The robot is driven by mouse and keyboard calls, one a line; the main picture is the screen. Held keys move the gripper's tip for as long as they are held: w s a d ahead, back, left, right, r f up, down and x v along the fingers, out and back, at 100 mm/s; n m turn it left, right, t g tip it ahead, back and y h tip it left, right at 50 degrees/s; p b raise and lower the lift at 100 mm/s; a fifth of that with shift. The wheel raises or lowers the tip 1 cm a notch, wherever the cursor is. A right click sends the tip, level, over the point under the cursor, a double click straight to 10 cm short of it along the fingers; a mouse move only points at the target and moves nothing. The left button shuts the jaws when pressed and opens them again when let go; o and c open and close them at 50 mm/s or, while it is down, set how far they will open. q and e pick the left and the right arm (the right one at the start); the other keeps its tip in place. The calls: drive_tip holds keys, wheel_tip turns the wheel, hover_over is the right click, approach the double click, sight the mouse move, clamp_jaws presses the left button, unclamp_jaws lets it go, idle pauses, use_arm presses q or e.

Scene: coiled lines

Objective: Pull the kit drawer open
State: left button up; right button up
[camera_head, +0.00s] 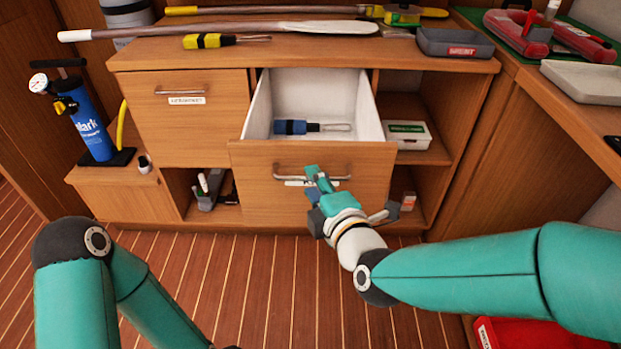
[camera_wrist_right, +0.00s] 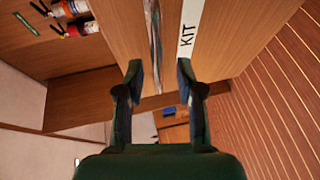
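The kit drawer (camera_head: 245,178) stands pulled out of the wooden cabinet, its white inside showing. Its metal bar handle (camera_head: 338,177) crosses the front above a white label; the label reads KIT in the right wrist view (camera_wrist_right: 189,30). My right gripper (camera_head: 314,180) is at the middle of the drawer front, over the handle. In the right wrist view my right gripper (camera_wrist_right: 158,78) has its fingers apart, with the handle (camera_wrist_right: 155,40) between them and gaps visible beside it. My left gripper is out of view; only my left arm shows at the lower left.
A blue-handled tool (camera_head: 300,127) lies in the drawer. A closed drawer (camera_head: 200,125) is at left, and open shelves hold a white-green box (camera_head: 408,135). An oar (camera_head: 240,29) and a grey tray (camera_head: 455,43) lie on top. A blue pump (camera_head: 88,125) stands left.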

drive_tip(key=v, duration=0.5)
drive_tip(key=shift+w+d, duration=0.1)
idle(0.3)
drive_tip(key=d+f+m+g+h, duration=0.25)
drive_tip(key=d+f, duration=0.25)
drive_tip(key=f, duration=0.7)
drive_tip(key=d+f+m+g+h, duration=0.1)
drive_tip(key=d+f+g, duration=0.3)
drive_tip(key=f, duration=0.8)
drive_tip(key=s+d+f+m+g, duration=0.3)
drive_tip(key=s+f+m, duration=0.25)
drive_tip(key=f, duration=0.55)
drive_tip(key=s+a+f+m+g+y, duration=0.25)
drive_tip(key=s+f+m+g, duration=0.35)
drive_tip(key=s+m, duration=0.7)
wheel_tip(320, 180, up, 26)
drive_tip(key=m+t+p, duration=0.1)
drive_tip(key=p, duration=2.6)
drive_tip(key=shift+w+a+r+h, duration=0.25)
drive_tip(key=shift+w+a+h, duration=0.05)
drive_tip(key=shift+w+a, duration=0.2)
